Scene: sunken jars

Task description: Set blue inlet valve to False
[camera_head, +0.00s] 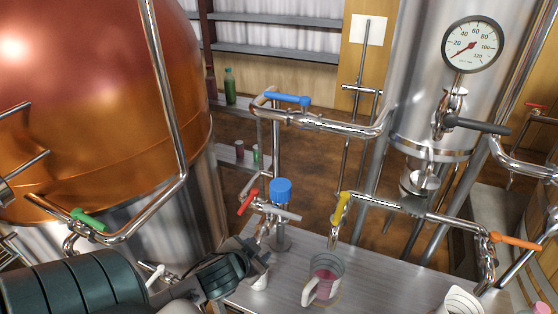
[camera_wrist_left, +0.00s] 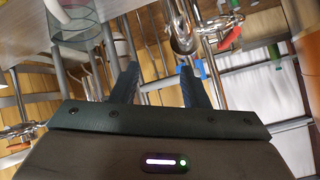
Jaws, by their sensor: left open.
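A long blue valve handle (camera_head: 287,98) sits on the upper pipe in the head view, lying roughly along the pipe. A round blue knob (camera_head: 281,190) stands lower, above the table. Which one is the blue inlet valve is not labelled. My left gripper (camera_head: 262,262) is at the lower middle, below both blue parts and apart from them. In the left wrist view my left gripper (camera_wrist_left: 158,68) is open with nothing between its fingers. A blue part (camera_wrist_left: 198,68) shows behind its right finger, partly hidden. My right gripper is not in view.
A red handle (camera_head: 248,201) and a yellow handle (camera_head: 341,207) flank the blue knob. A mug with pink contents (camera_head: 324,280) stands on the metal table (camera_head: 385,270). The copper tank (camera_head: 90,100) fills the left; a green handle (camera_head: 88,220) is near it. Pipes crowd the right.

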